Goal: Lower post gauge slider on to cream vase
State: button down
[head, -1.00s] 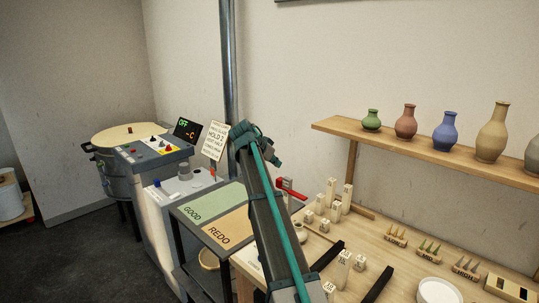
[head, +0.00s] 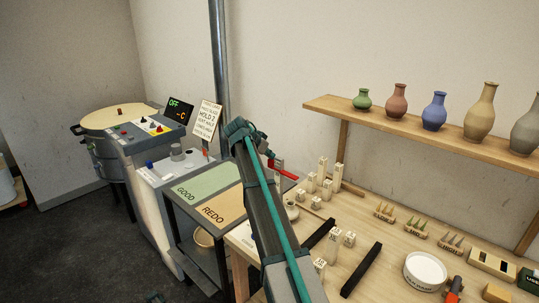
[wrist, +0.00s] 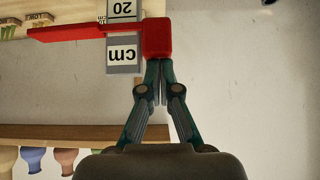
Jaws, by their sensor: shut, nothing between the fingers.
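The red gauge slider (head: 288,174) sits on its upright post at the back of the bench, its flat arm reaching out sideways. In the wrist view, which is upside down, the slider's red block (wrist: 157,38) is right at my fingertips, beside the post scale (wrist: 122,50) marked 20 and cm. My gripper (wrist: 160,62) is shut with nothing between its fingers. Its tips look very near or against the block; contact is unclear. The cream vase (head: 477,120) stands upright on the wall shelf, well right of the slider, and shows only partly at the wrist view's edge (wrist: 6,160).
The wooden shelf (head: 405,125) also holds green, brown, blue and grey vases. Below are pale blocks (head: 323,182), dark bars (head: 361,268), labelled cone racks (head: 417,228) and a white round tub (head: 425,270). The GOOD and REDO trays (head: 222,208) stand left of my arm.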

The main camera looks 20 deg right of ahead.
notch_tip(320, 180, down, 12)
jog(key=b, duration=0.7)
jog(key=shift+r, duration=0.1)
